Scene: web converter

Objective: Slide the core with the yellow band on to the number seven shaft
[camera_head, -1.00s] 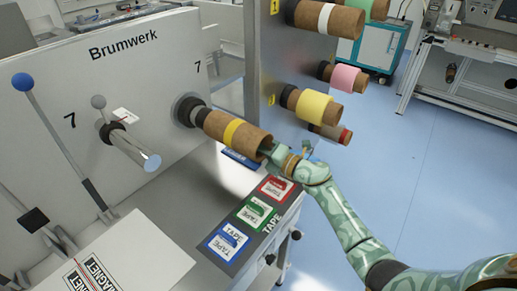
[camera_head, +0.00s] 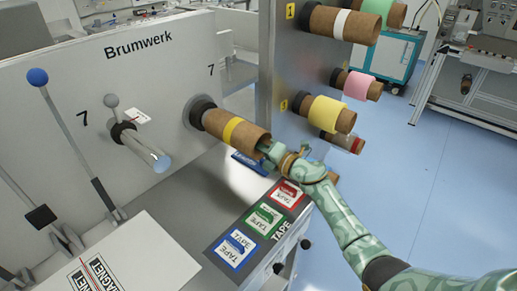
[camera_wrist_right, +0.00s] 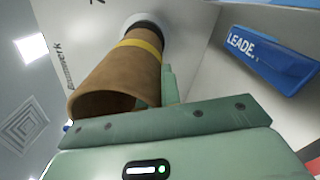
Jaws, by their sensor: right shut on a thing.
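The brown core with the yellow band (camera_head: 242,132) sits around the shaft at the black hub (camera_head: 197,112), beside a "7" (camera_head: 211,70) on the grey Brumwerk panel. Its far end is up against or very close to the hub; none of the shaft shows between them. My right gripper (camera_head: 272,150) is shut on the near rim of the core. In the right wrist view the core (camera_wrist_right: 115,78) shows its open near end, and its yellow band lies towards the panel. My left gripper is not in view.
A bare metal shaft (camera_head: 145,148) sticks out left of the core, by another "7" (camera_head: 84,118). Levers (camera_head: 62,130) stand further left. Banded cores, one yellow (camera_head: 327,114), hang on a rack at right. Tape labels (camera_head: 264,219) lie below; a white box (camera_head: 125,262) is at front left.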

